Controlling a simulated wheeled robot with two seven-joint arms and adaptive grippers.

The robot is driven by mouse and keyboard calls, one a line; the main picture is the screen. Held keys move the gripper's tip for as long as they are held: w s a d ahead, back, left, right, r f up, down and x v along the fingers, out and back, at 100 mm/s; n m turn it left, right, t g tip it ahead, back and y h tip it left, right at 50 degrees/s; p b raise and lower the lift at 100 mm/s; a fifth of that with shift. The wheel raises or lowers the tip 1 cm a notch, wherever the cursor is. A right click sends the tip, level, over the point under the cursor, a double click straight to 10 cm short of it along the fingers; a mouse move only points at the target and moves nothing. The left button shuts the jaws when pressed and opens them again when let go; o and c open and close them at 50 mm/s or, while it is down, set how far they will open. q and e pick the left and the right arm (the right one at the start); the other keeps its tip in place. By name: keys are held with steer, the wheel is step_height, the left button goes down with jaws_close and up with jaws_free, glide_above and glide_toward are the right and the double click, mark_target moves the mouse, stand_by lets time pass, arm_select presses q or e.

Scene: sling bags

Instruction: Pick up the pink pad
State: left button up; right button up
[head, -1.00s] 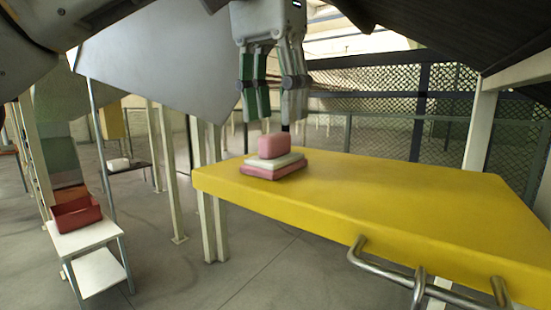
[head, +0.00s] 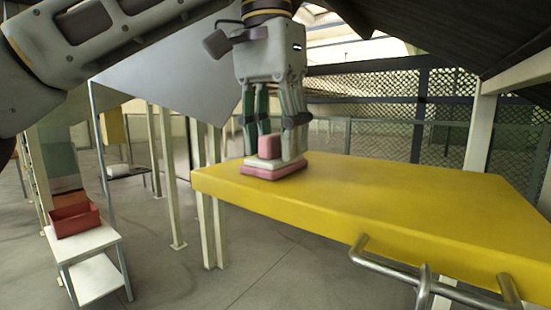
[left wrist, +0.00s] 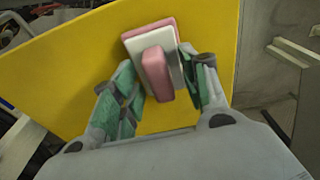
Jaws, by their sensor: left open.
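A stack lies on the yellow table (head: 380,200) near its left end. A small pink block (head: 269,145) is on top, a white pad (head: 256,164) is under it, and a wider pink pad (head: 262,174) is at the bottom. My left gripper (head: 275,154) points down, open, with its fingers around the top pink block. In the left wrist view the pink block (left wrist: 157,78) lies between the open fingers (left wrist: 158,62), with the white pad (left wrist: 146,41) and bottom pink pad (left wrist: 150,27) beyond. I cannot tell whether the fingers touch the stack. My right gripper is not in view.
A metal rail (head: 395,276) runs along the table's front edge. A red bin (head: 75,219) sits on a small white stand (head: 90,245) at left. The table to the right of the stack is clear.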

mark_target(275, 134)
arm_select(q)
jaws_close()
steer(key=shift+r, duration=0.1)
stand_by(0.3)
steer(key=shift+r+p, duration=0.75)
steer(key=shift+r, duration=4.1)
